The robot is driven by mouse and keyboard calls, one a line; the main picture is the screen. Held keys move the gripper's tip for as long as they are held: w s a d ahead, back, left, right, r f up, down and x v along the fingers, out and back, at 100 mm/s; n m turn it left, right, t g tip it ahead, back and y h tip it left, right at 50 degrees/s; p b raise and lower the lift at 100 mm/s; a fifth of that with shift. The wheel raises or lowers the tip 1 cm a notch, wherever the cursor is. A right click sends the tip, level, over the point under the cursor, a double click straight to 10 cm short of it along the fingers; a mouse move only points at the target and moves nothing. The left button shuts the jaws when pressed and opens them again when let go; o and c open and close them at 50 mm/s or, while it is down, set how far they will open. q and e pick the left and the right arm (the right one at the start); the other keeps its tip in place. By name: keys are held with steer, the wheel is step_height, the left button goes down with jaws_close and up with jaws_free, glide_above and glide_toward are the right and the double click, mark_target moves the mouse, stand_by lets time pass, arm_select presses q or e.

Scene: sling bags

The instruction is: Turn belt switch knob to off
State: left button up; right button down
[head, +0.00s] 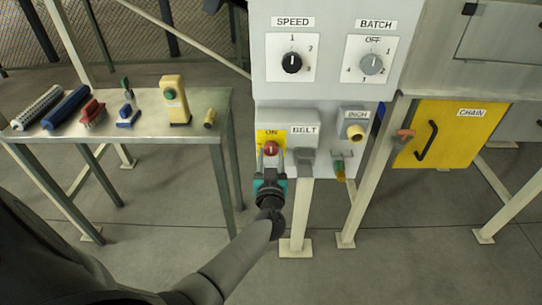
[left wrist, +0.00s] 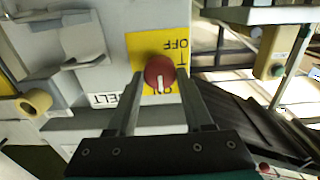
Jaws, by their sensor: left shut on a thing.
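The belt switch knob (head: 270,148) is red and sits on a yellow plate marked ON, beside the BELT label on the grey control box. In the left wrist view the knob (left wrist: 159,73) shows a white pointer mark at its lower side, toward the ON lettering. OFF is at the opposite end of the yellow plate (left wrist: 172,44). My left gripper (head: 270,156) reaches up from below and is shut on the knob. Its two fingers (left wrist: 159,88) lie on either side of the knob. My right gripper is not in view.
SPEED (head: 291,62) and BATCH (head: 372,64) dials are above. A yellow CHAIN door (head: 440,135) stands farther right. A table (head: 60,135) with several tools is at left.

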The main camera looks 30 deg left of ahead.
arm_select(q)
steer(key=shift+n, duration=0.4)
jaws_close()
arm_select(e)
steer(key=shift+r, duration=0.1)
arm_select(q)
steer(key=n+p, duration=0.1)
steer(key=n, duration=0.2)
steer(key=shift+n, duration=0.3)
steer(key=n, duration=0.4)
steer(key=shift+f+n, duration=0.1)
steer(key=shift+n, duration=0.2)
steer(key=n+b, duration=0.1)
steer(key=n, duration=0.3)
steer(key=shift+n, duration=0.3)
steer(key=n+b, duration=0.1)
steer(key=n, duration=0.2)
steer(key=shift+n, duration=0.7)
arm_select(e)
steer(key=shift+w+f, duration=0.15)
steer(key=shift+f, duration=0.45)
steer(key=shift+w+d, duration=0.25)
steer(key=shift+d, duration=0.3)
